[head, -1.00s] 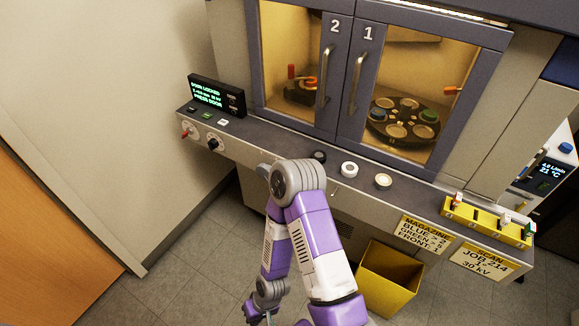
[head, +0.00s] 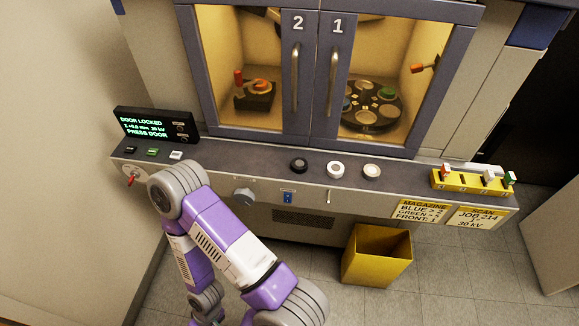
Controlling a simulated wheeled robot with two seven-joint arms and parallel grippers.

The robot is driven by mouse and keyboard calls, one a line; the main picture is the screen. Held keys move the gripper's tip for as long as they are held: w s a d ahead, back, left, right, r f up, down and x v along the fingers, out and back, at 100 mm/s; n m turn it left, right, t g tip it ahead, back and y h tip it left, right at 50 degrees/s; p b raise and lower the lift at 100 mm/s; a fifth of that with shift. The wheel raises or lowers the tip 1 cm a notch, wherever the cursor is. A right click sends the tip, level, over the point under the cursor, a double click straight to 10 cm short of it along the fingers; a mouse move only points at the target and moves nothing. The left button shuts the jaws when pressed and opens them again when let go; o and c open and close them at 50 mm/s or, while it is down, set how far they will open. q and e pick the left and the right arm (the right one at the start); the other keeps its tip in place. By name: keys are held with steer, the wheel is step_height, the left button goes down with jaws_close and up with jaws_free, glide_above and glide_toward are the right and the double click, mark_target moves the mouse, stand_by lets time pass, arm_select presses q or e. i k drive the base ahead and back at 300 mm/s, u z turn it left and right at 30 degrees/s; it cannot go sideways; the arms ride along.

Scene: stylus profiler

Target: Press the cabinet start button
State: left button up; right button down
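The cabinet (head: 190,70) stands ahead with its two glazed doors closed. At the left end of its ledge, a row of small buttons sits below the display: a black one (head: 131,150), a green one (head: 153,152) and a white one (head: 176,155). I cannot read their labels, so which is the start button is not certain. The display (head: 155,127) reads "DOOR LOCKED" and "PRESS DOOR". One purple and white arm of mine rises from the bottom and bends in front of the ledge's left end. Neither gripper shows.
Black (head: 299,165), white (head: 336,169) and cream (head: 371,171) round pieces sit mid-ledge. A yellow rack (head: 466,184) stands at the right end. The front has a red toggle (head: 132,179), a grey knob (head: 243,196) and a blue switch (head: 288,197). A yellow bin (head: 376,258) stands on the floor.

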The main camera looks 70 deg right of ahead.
mark_target(151, 151)
steer(key=z, duration=2.55)
steer(key=i, duration=0.5)
steer(key=z, duration=0.05)
steer(key=k, duration=1)
steer(key=z, duration=0.95)
steer(key=i, duration=0.8)
steer(key=u, duration=2.7)
steer(key=i, duration=0.5)
steer(key=z, duration=0.1)
